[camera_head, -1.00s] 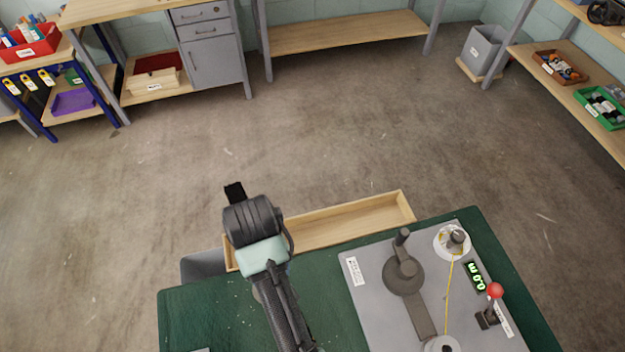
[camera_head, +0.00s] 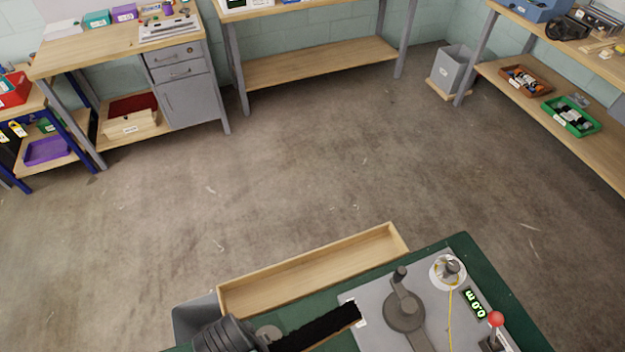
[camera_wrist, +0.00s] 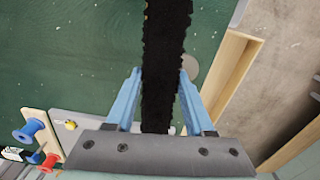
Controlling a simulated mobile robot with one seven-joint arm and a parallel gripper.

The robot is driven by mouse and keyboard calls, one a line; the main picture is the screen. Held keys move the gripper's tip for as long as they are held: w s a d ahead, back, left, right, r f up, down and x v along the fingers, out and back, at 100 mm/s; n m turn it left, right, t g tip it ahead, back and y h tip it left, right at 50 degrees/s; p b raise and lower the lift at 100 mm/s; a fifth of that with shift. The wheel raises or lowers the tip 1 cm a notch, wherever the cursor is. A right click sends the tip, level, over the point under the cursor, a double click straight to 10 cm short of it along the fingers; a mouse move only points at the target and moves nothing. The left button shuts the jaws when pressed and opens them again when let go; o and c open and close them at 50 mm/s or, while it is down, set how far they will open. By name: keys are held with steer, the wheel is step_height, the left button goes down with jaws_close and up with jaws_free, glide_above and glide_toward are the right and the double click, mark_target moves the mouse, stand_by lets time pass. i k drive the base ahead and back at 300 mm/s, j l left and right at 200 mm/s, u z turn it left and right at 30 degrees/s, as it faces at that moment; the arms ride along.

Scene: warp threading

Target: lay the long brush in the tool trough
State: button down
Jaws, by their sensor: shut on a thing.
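The long brush (camera_head: 318,328) has black bristles and a thin wooden edge. In the head view it lies slantwise over the green bench top, its right end over the grey winding plate. In the wrist view the brush (camera_wrist: 166,60) runs between the two blue fingers of my gripper (camera_wrist: 161,95), which is shut on it. The tool trough (camera_head: 315,272) is an empty wooden tray along the bench's far edge, beyond the brush. Part of the trough (camera_wrist: 230,75) also shows right of the fingers in the wrist view. In the head view my wrist hides the brush's left end.
The grey plate holds a crank (camera_head: 404,310), a spool (camera_head: 449,272) with yellow thread, a green counter and a red-knobbed lever (camera_head: 496,320). A grey bin (camera_head: 196,318) stands left of the trough. The floor beyond is clear.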

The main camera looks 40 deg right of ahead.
mark_target(315, 275)
steer(key=i+l, duration=0.1)
steer(key=l, duration=0.25)
steer(key=i+l, duration=0.1)
steer(key=l, duration=0.2)
steer(key=i+l, duration=0.15)
steer(key=l, duration=0.2)
steer(key=i+l, duration=0.1)
steer(key=l, duration=0.25)
